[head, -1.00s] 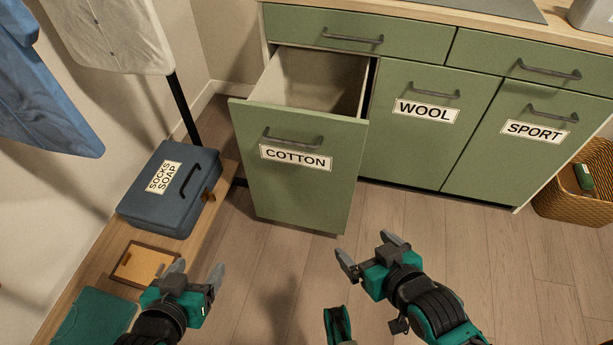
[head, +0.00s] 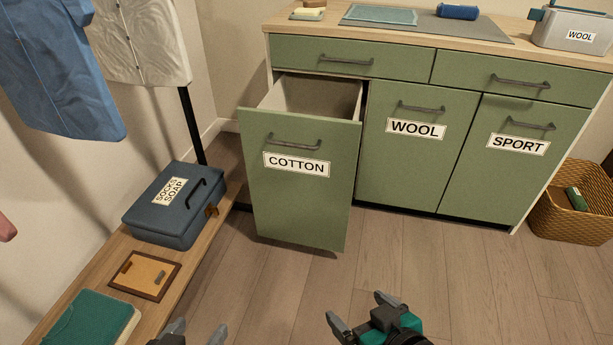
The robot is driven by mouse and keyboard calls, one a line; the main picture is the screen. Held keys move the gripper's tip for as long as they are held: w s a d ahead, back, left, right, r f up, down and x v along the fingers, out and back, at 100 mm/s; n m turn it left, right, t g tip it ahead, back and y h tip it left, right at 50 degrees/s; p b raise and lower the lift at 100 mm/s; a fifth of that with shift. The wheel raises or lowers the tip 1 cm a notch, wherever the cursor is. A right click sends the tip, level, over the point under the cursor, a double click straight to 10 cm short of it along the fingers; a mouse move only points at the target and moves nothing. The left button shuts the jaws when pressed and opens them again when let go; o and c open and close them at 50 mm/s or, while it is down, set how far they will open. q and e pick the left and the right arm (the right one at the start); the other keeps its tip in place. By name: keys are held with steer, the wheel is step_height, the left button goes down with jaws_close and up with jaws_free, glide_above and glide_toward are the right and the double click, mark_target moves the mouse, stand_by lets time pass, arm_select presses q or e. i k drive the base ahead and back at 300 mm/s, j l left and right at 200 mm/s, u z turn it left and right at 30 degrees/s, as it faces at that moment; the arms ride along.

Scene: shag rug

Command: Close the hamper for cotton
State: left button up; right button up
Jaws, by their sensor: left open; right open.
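The cotton hamper (head: 298,205) is a green pull-out front with a dark bar handle (head: 294,140) and a label reading COTTON. It stands pulled out from the cabinet, and its pale inner bin (head: 315,95) shows open at the top and looks empty as far as I can see. My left gripper (head: 198,334) is at the bottom edge, mostly cut off, with its fingers apart. My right gripper (head: 358,307) is low in the view, in front of and below the hamper, open and empty. Neither gripper touches the hamper.
The WOOL (head: 412,150) and SPORT (head: 515,165) fronts are closed. A blue SOCKS SOAP box (head: 170,222) sits on a low wooden bench (head: 188,290) at left. A wicker basket (head: 560,215) stands at right. The wooden floor (head: 450,265) before the cabinet is clear.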

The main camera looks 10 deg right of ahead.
mark_target(311, 160)
steer(key=i+j+z, duration=0.1)
steer(key=i+j, duration=0.2)
steer(key=i, duration=0.2)
steer(key=i+j+z, duration=0.1)
steer(key=i+j, duration=0.25)
steer(key=i, duration=0.1)
